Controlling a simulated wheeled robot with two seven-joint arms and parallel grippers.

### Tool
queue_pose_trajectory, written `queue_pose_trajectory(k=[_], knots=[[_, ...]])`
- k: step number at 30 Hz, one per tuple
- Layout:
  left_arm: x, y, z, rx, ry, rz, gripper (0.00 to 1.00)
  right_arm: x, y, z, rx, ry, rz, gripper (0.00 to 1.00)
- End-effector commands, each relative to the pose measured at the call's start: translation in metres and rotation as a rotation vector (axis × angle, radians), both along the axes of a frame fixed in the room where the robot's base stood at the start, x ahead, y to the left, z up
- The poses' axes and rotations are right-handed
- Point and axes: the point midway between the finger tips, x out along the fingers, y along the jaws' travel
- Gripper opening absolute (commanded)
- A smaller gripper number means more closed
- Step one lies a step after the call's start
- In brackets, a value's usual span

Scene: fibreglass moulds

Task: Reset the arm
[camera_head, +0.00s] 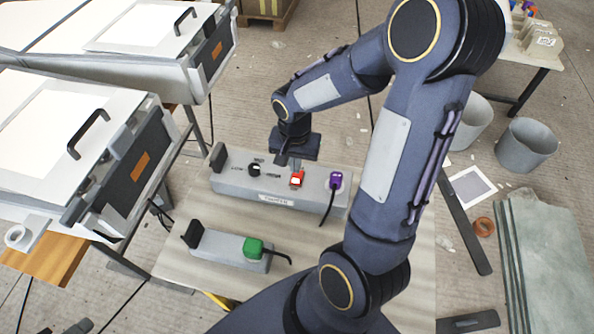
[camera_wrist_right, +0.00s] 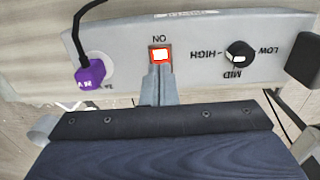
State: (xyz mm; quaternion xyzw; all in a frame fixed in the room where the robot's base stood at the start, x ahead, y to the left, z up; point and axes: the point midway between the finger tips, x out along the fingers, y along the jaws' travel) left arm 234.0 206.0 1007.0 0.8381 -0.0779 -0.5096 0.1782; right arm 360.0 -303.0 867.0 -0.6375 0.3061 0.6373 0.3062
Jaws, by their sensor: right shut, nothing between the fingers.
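My right gripper (camera_head: 296,164) is over the far grey control box (camera_head: 238,187) on the table. Its fingers are shut and empty, and in the wrist view the fingertips (camera_wrist_right: 159,72) are at the lower edge of the red switch (camera_wrist_right: 160,54). I cannot tell if they touch it. The red switch (camera_head: 297,180) has a white face, and "ON" is printed beside it in the wrist view. A black knob (camera_wrist_right: 239,53) with LOW, MID and HIGH marks is on the same box. A purple plug (camera_head: 336,180) is in its right end. My left gripper is not in view.
A smaller grey box (camera_head: 220,247) with a green plug (camera_head: 253,247) stands nearer on the wooden table (camera_head: 395,290). White machines with black handles (camera_head: 88,134) are at left. Grey buckets (camera_head: 527,146), an orange tape roll (camera_head: 484,227) and stacked sheets (camera_head: 550,260) are at right.

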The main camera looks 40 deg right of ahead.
Motion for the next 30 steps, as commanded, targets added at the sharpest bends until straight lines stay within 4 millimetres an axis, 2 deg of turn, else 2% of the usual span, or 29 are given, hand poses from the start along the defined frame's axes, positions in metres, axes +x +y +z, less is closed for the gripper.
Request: queue_pose_trajectory(k=[1, 5, 23, 26, 30], knots=[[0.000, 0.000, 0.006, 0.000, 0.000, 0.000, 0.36, 0.000, 0.000, 0.008, 0.000, 0.000, 0.000, 0.00], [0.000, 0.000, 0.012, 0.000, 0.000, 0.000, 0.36, 0.000, 0.000, 0.015, 0.001, 0.001, -0.001, 0.00], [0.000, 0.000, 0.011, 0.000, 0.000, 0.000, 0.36, -0.001, 0.001, 0.016, 0.003, -0.005, 0.004, 0.00], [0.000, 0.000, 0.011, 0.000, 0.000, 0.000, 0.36, -0.005, 0.004, 0.030, 0.017, -0.034, 0.033, 0.00], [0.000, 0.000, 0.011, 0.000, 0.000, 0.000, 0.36, -0.023, 0.018, 0.065, 0.062, -0.122, 0.136, 0.00]])
